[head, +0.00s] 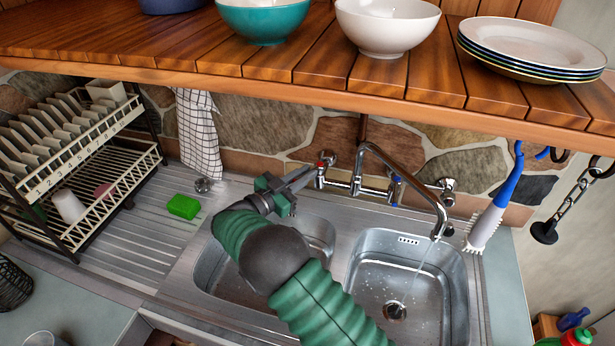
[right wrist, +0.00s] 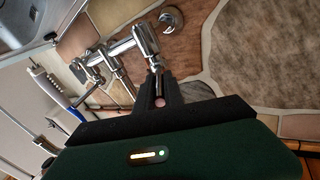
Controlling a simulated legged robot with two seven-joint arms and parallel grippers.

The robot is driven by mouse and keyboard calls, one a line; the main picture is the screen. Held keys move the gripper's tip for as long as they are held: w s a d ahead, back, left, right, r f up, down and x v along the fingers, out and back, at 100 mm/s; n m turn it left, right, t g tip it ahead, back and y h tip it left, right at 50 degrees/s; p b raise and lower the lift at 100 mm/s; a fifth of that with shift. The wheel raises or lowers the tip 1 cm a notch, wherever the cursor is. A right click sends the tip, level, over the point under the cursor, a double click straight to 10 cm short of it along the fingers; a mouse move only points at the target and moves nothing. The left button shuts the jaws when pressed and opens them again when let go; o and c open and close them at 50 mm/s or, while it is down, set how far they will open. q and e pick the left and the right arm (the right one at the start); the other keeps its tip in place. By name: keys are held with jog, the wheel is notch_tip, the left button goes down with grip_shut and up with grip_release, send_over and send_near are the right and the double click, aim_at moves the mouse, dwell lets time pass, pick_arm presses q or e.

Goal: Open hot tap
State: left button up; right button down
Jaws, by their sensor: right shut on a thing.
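The chrome mixer tap (head: 362,183) is on the wall behind the sink, with its spout (head: 410,185) over the right basin. The red-marked hot tap (head: 321,168) is on its left side. The blue-marked cold tap (head: 396,190) is on its right. My right gripper (head: 311,175) reaches over the left basin and is shut on the hot tap. The right wrist view shows its dark fingers (right wrist: 158,98) around the chrome hot tap handle (right wrist: 157,75). A thin stream of water (head: 411,284) falls from the spout. My left gripper is out of view.
A wooden shelf (head: 290,75) with bowls and plates overhangs the sink. A dish rack (head: 85,190) stands left, near a green sponge (head: 183,206). A blue-and-white brush (head: 495,210) hangs right of the spout. The right basin (head: 450,290) is clear.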

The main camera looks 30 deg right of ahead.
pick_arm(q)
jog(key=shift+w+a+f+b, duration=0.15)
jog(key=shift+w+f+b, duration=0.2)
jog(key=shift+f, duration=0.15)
pick_arm(e)
jog(key=shift+w+a+f+m+g+h, duration=0.15)
jog(key=shift+w+m+g+h, duration=0.2)
jog(key=shift+m+g, duration=0.55)
jog(key=shift+g, duration=0.3)
jog(key=c, duration=1.8)
grip_release()
jog(key=o, duration=0.3)
jog(key=shift+w, duration=0.15)
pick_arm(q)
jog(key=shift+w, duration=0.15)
pick_arm(e)
jog(key=shift+o, duration=0.2)
